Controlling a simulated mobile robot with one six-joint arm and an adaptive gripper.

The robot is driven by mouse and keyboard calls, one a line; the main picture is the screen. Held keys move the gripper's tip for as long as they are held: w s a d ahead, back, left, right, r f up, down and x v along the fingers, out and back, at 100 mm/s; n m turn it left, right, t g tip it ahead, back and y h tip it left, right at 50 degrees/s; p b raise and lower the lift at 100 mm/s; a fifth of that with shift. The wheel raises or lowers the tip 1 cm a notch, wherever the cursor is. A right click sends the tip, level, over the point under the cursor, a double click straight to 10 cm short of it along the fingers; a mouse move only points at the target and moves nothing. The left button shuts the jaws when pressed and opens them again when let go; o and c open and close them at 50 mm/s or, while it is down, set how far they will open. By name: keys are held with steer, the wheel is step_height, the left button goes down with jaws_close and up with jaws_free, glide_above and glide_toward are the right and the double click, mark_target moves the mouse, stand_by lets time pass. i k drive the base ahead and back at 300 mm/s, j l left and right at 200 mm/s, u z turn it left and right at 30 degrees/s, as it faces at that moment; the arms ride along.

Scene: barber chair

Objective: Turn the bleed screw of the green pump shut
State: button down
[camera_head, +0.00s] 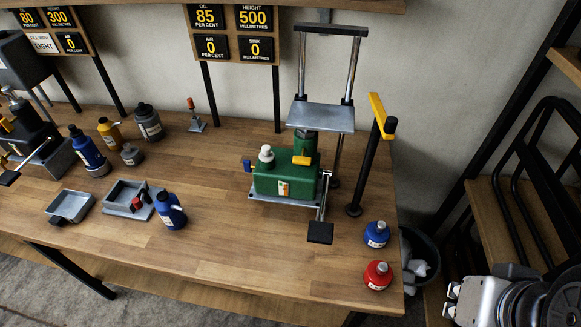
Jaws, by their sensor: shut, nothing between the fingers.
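The green pump (285,182) stands on a grey base plate on the workbench, right of centre. A small blue knob (247,166) sticks out of its left side, a white knob (266,153) sits on its top, and a yellow piece (302,160) lies by the cylinder. I cannot tell for sure which part is the bleed screw, or how far it is turned. A pedal (320,232) juts out at the front. My gripper (450,300) shows partly at the lower right, shut and empty, away from the pump and beyond the bench's right edge.
A black post with a yellow arm (378,115) stands right of the pump. Blue (377,234) and red (378,275) bottles stand at the bench's right edge. A bin (418,265) and black frame (535,190) lie beyond. Bottles and trays (70,206) stand left. Bench front is clear.

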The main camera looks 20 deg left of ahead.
mark_target(303, 160)
steer(key=j+u, duration=0.1)
steer(key=u, duration=0.95)
steer(key=k+j, duration=0.05)
